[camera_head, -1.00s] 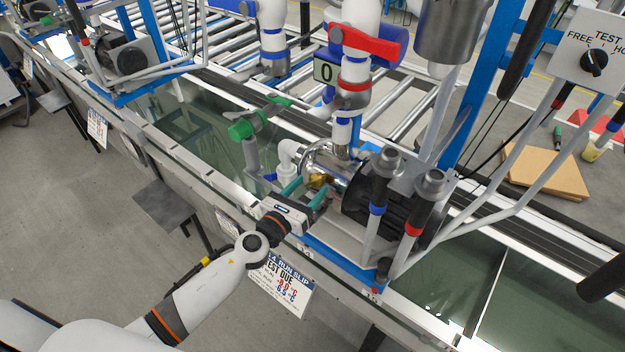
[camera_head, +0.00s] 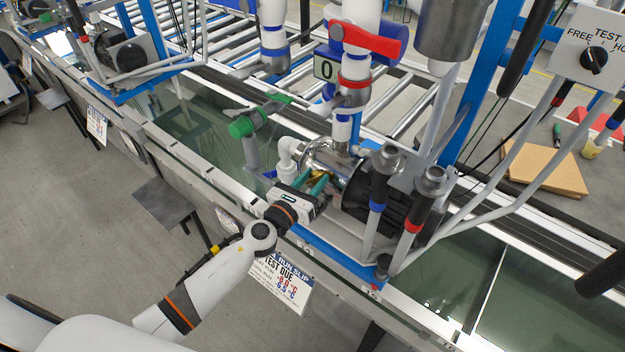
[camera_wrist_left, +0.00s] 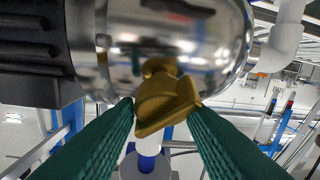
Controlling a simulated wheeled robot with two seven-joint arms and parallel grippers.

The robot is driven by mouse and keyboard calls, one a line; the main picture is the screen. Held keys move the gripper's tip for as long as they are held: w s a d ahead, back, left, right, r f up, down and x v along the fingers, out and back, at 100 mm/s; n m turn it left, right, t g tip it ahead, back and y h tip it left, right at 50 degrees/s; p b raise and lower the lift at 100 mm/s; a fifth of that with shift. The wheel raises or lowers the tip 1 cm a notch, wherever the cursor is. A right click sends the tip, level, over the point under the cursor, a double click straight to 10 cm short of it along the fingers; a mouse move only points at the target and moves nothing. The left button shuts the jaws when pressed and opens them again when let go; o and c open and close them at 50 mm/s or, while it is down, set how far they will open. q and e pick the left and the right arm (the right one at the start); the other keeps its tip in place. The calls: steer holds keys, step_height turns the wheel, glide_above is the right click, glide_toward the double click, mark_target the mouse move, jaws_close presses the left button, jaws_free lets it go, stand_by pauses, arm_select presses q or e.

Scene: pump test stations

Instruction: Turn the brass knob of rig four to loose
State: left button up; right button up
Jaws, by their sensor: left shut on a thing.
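The brass knob (camera_wrist_left: 166,100) sits on the underside of the polished round pump housing (camera_wrist_left: 165,40) in the left wrist view. My left gripper (camera_wrist_left: 163,106) has its two green ribbed fingers on either side of the knob, shut on it. In the head view the left gripper (camera_head: 319,184) reaches in from the lower left to the front of the shiny pump casing (camera_head: 324,156). The knob is mostly hidden there, with only a bit of brass showing between the fingers. My right gripper is not in view.
A black motor (camera_head: 363,201) and slanted pipes stand right of the gripper. A green-handled valve (camera_head: 247,124) and white elbow pipe (camera_head: 287,160) are to its left. A red lever (camera_head: 366,41) is above. A hanging slip (camera_head: 279,284) is below. Floor at lower left is mostly clear.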

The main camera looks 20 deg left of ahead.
arm_select(q)
steer(key=n+y+p, duration=0.1)
steer(key=n, duration=0.2)
steer(key=n+y+p, duration=0.2)
steer(key=n, duration=0.1)
steer(key=shift+d+r+y, duration=0.1)
steer(key=shift+d+y, duration=0.05)
steer(key=shift+y, duration=0.15)
steer(key=shift+n+g+y+p, duration=0.4)
steer(key=shift+n+y+p, duration=0.45)
steer(key=shift+n, duration=0.85)
steer(key=o, duration=1)
steer(key=shift+s, duration=0.1)
steer(key=s, duration=0.4)
steer(key=s+r+b, duration=0.1)
steer(key=s, duration=0.6)
steer(key=shift+s+d+r+b, duration=0.15)
steer(key=shift+s+r+b, duration=0.05)
steer(key=shift+s+b, duration=0.2)
